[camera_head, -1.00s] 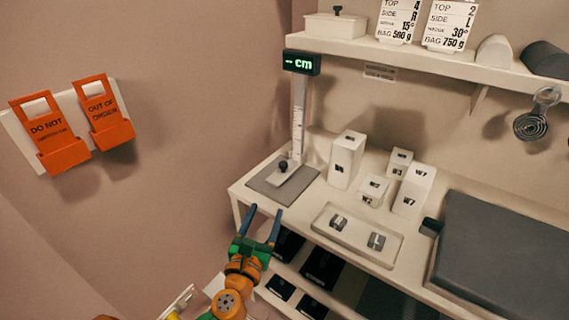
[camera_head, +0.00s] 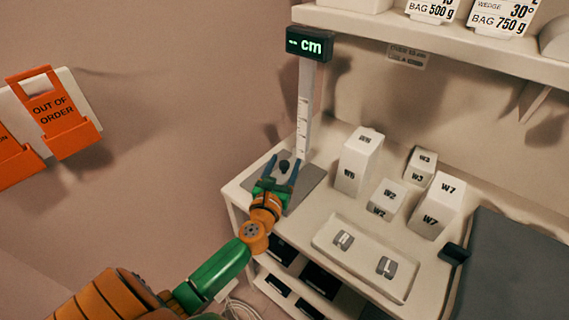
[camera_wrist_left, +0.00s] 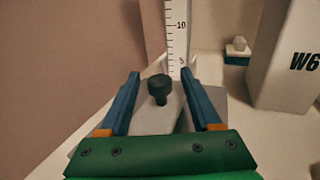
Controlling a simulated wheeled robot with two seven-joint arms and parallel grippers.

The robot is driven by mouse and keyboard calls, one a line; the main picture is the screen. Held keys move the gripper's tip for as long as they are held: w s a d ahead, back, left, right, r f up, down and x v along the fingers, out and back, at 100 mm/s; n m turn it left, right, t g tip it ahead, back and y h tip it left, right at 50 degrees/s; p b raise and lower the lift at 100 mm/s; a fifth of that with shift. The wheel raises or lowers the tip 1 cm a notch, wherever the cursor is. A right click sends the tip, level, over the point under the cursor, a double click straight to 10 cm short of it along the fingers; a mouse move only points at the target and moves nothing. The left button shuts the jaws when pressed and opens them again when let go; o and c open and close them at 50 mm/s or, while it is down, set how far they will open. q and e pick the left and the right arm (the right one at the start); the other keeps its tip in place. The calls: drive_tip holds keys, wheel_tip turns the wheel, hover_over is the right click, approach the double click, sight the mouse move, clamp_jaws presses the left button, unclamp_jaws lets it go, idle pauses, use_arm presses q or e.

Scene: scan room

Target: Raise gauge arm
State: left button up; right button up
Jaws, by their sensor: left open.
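The height gauge has an upright white scale (camera_head: 304,108) with a display (camera_head: 309,44) on top reading dashes and "cm". Its arm is low near the grey base plate (camera_head: 309,178) and carries a dark knob (camera_head: 284,166). My left gripper (camera_head: 282,168) is open, its blue fingers on either side of the knob in the head view. In the left wrist view the knob (camera_wrist_left: 159,88) stands between the fingertips, with gaps on both sides. The pale gauge arm (camera_wrist_left: 158,118) lies under it, and the scale (camera_wrist_left: 177,35) rises behind. My right gripper is out of view.
White blocks W6 (camera_head: 359,162), W2 (camera_head: 386,199), W3 (camera_head: 422,166) and W7 (camera_head: 438,206) stand right of the gauge. A tray (camera_head: 366,258) with two small weights lies in front. A shelf (camera_head: 430,35) overhangs the back. A dark pad (camera_head: 515,270) is at right.

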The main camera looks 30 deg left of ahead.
use_arm(q)
drive_tip(key=shift+w, duration=0.15)
clamp_jaws()
idle(1.3)
